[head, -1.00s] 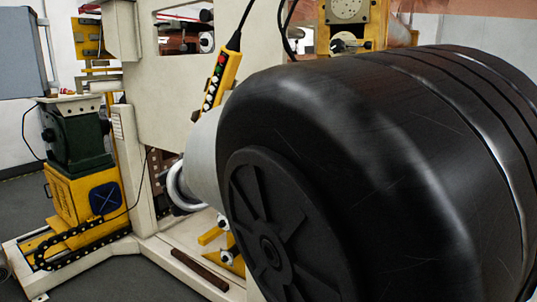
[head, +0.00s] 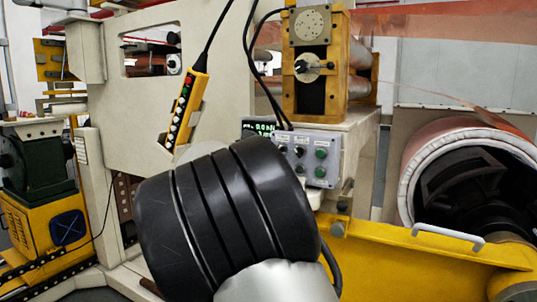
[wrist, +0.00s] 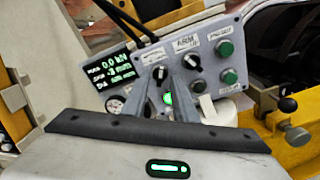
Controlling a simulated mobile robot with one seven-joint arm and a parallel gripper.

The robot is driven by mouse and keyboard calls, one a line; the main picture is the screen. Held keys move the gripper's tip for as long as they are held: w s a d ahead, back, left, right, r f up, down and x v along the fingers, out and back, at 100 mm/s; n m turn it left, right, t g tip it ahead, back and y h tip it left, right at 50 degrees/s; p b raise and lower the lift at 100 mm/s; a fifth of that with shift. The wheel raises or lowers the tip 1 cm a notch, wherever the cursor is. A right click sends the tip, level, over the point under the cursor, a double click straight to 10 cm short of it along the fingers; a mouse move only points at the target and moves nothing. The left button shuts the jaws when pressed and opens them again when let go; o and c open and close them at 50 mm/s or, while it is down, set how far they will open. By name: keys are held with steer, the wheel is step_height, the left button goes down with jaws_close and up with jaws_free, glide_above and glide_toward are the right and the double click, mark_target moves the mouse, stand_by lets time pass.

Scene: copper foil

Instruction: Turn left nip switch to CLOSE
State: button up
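A grey control panel (head: 333,156) with black rotary switches and green buttons is mounted below the yellow roller housing. In the wrist view the same panel (wrist: 236,26) is close ahead and tilted. A black switch (wrist: 160,73) on its left has a white pointer; a label sits above it, too small to read, so I cannot confirm it is the left nip switch. My gripper (wrist: 167,68) shows two grey fingers, parted, in front of this left part of the panel. The switch appears near the fingertips; contact cannot be told. My arm hides the gripper in the head view.
A dark display (wrist: 107,72) with green figures adjoins the panel's left side. Two black cables (wrist: 130,22) hang above it. A yellow pendant (head: 184,103) hangs to the left. A yellow beam (head: 425,258) and copper roll (head: 415,172) lie to the right.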

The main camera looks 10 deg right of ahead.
steer(key=shift+w+d, duration=0.3)
steer(key=shift+w, duration=0.15)
jaws_close()
